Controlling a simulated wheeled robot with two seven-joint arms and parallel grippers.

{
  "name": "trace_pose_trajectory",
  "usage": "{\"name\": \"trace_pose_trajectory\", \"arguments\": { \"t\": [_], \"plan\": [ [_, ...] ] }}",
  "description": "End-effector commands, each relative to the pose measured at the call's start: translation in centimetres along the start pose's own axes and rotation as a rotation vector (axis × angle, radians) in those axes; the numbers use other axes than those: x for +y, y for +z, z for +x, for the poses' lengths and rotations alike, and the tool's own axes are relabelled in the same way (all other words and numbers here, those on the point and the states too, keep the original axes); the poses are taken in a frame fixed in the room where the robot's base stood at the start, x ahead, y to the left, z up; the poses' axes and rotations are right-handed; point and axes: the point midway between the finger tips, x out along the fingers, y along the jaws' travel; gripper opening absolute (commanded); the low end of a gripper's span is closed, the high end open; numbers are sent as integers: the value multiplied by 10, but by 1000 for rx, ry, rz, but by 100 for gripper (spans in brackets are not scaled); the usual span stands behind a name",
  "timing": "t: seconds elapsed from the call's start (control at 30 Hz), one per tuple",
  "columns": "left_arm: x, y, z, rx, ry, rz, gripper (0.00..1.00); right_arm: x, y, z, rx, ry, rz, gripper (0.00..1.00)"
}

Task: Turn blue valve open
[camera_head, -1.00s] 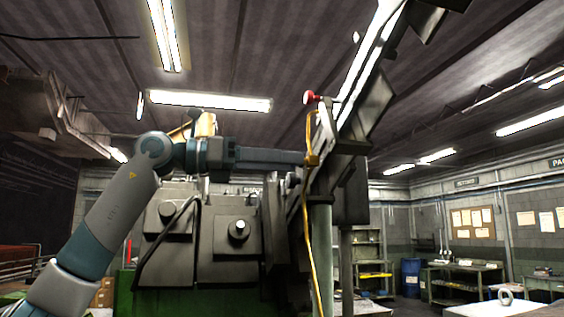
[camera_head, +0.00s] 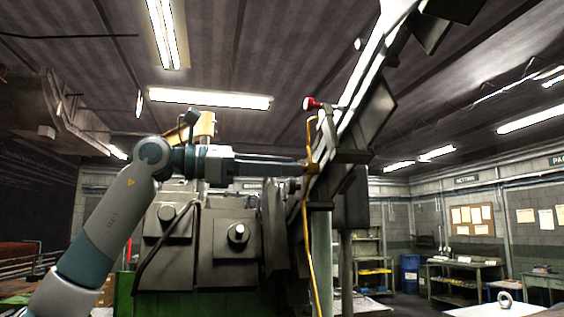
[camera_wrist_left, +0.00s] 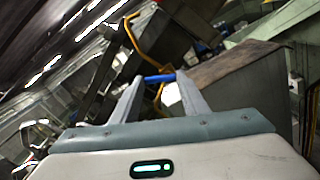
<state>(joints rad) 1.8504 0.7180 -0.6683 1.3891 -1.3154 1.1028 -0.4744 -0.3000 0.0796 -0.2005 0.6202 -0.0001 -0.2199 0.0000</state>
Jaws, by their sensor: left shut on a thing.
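The blue valve handle (camera_wrist_left: 160,78) shows in the left wrist view as a short bar across the tips of my left gripper (camera_wrist_left: 163,82), whose two fingers are shut on it. The yellow pipe (camera_wrist_left: 150,45) runs beside it. In the head view my left gripper (camera_head: 303,168) reaches from the left to the yellow pipe fitting (camera_head: 312,168) on the machine's sloping chute. The blue handle cannot be made out there, hidden by the fingers or too small. My right gripper is in neither view.
The dark sloping chute (camera_head: 355,105) rises to the upper right, with a red knob (camera_head: 310,103) above the fitting. The grey machine body (camera_head: 230,245) stands below my left arm. Shelves and a workbench (camera_head: 460,282) stand far to the right.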

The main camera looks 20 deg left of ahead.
Motion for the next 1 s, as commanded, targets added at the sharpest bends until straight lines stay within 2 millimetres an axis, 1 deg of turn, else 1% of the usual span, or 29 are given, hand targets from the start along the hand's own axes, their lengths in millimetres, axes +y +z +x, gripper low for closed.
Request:
{"name": "trace_pose_trajectory", "arguments": {
  "t": [0.03, 0.3, 1.0],
  "plan": [
    [2, 3, 0, 0, 1, 44, 18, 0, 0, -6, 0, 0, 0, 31],
    [1, 6, 0, 0, 1, 301, 18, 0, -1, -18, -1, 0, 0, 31],
    [-6, 12, 0, -1, 0, 952, 18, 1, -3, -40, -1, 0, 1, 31]
  ]
}}
